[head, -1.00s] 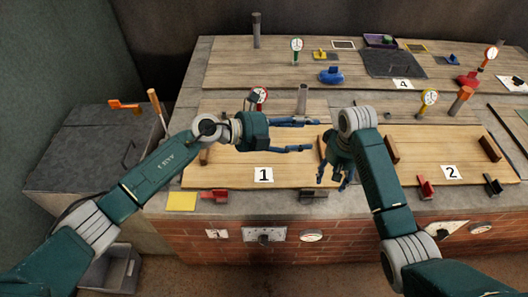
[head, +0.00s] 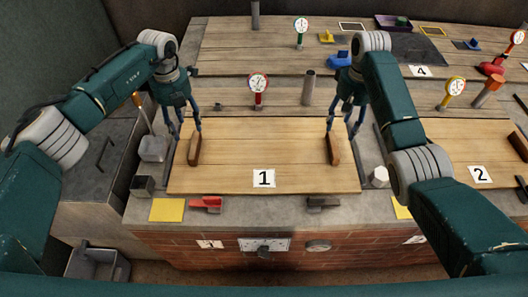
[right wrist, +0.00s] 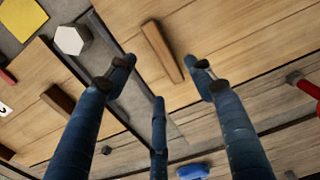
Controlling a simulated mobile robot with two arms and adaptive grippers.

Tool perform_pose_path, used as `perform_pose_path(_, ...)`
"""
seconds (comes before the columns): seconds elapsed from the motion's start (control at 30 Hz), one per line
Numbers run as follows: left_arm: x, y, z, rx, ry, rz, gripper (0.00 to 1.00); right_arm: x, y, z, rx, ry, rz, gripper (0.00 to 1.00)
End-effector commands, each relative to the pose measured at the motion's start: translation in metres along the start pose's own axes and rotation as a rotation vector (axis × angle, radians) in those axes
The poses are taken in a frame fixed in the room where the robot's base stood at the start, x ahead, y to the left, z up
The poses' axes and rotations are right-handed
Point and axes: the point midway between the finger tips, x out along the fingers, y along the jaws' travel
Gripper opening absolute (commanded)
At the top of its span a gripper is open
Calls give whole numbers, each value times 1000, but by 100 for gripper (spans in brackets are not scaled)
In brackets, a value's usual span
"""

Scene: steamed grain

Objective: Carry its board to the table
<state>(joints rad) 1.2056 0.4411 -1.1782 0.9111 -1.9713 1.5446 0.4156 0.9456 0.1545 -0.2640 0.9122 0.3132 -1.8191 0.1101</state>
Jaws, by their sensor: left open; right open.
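The wooden board labelled 1 (head: 225,165) lies flat on the brick-fronted stove top, with a dark wooden handle at each end. My left gripper (head: 187,133) points down, open, at its left handle (head: 194,152). My right gripper (head: 343,132) points down, open, at its right handle (head: 333,151). In the right wrist view that handle (right wrist: 162,50) shows beyond the spread fingers, with nothing held. I cannot tell whether any finger touches a handle. No separate table is clearly identifiable.
Board 2 (head: 460,150) lies to the right, partly behind my right arm. A red-stemmed gauge (head: 258,88) and a grey cylinder (head: 308,88) stand behind board 1. A white hexagonal piece (head: 379,177) sits at its right. Red (head: 207,203) and dark (head: 323,203) clamps sit along its front.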

Motion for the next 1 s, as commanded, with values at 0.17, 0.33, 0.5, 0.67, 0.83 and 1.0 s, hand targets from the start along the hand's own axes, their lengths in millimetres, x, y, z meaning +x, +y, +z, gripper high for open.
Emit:
perform_pose_path(0.17, 20, -1, -1, 1, 5, -1, 53, 20, 0, 2, 0, -5, 0, 53)
perform_pose_path(0.33, 51, -2, -2, 1, 5, -2, 53, 50, 0, 2, 0, -6, 0, 53)
perform_pose_path(0.5, 80, -2, -1, 0, 3, -3, 53, 80, 0, 2, -1, -5, 0, 53)
perform_pose_path(0.67, 98, -2, 0, 0, 2, -3, 53, 98, 0, 1, 0, -3, 0, 53)
perform_pose_path(0.83, 107, -2, 0, 2, 1, -2, 53, 106, 0, 0, -1, -1, 0, 53)
perform_pose_path(1.0, 108, -1, 0, 2, 0, -2, 53, 108, 0, 0, -1, 0, 0, 53)
